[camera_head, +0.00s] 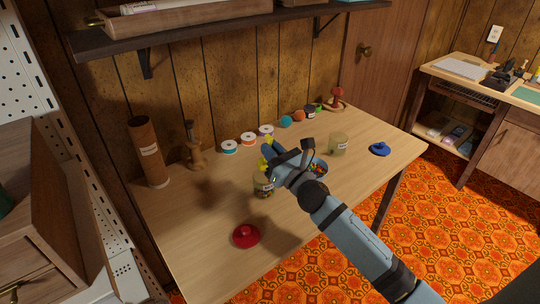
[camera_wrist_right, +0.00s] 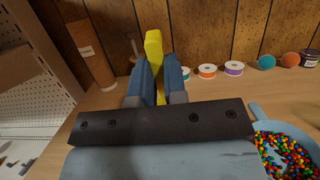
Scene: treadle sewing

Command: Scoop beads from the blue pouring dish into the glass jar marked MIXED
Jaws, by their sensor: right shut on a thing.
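My right gripper (camera_head: 272,151) is shut on a yellow scoop (camera_head: 265,164). In the right wrist view the yellow scoop (camera_wrist_right: 154,52) stands out between the two blue fingers (camera_wrist_right: 158,78); whether it carries beads cannot be told. A glass jar (camera_head: 264,187) with a pale label is just below the scoop. A second labelled glass jar (camera_head: 338,145) stands farther right; neither label is legible. The blue pouring dish (camera_head: 322,175), partly behind my arm, holds many-coloured beads. It also shows in the right wrist view (camera_wrist_right: 259,115). My left gripper is out of view.
A red lid (camera_head: 246,236) lies near the front edge of the wooden table (camera_head: 202,226), a blue lid (camera_head: 380,149) at the right. Thread spools (camera_head: 248,139), coloured balls (camera_head: 285,121) and a brown tube (camera_head: 148,152) stand along the back. The table's front left is clear.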

